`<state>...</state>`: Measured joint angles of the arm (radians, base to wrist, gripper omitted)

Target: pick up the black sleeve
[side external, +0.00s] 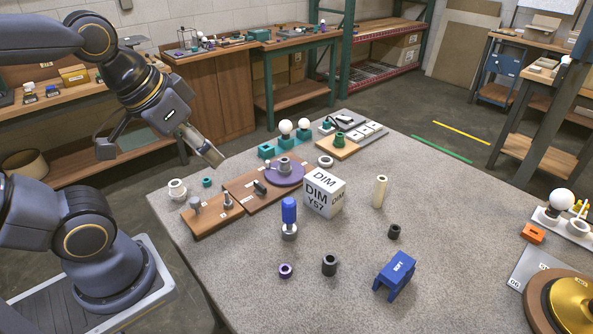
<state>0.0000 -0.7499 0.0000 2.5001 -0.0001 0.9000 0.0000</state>
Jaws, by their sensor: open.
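Two dark hollow cylinders stand upright on the grey table, and I cannot tell which one is the black sleeve. The larger, dark grey one (329,265) is near the front middle, with its open top showing. The smaller, blacker one (394,231) is farther back and to the right. My gripper (160,154) is open and empty, high at the left, beyond the table's left edge in the picture. It is well apart from both cylinders.
Near the cylinders are a purple ring (285,270), a blue-topped part (289,214), a white DIM box (324,192), a cream tube (379,191) and a blue SOFT block (395,275). Wooden boards (206,217) with parts lie at left.

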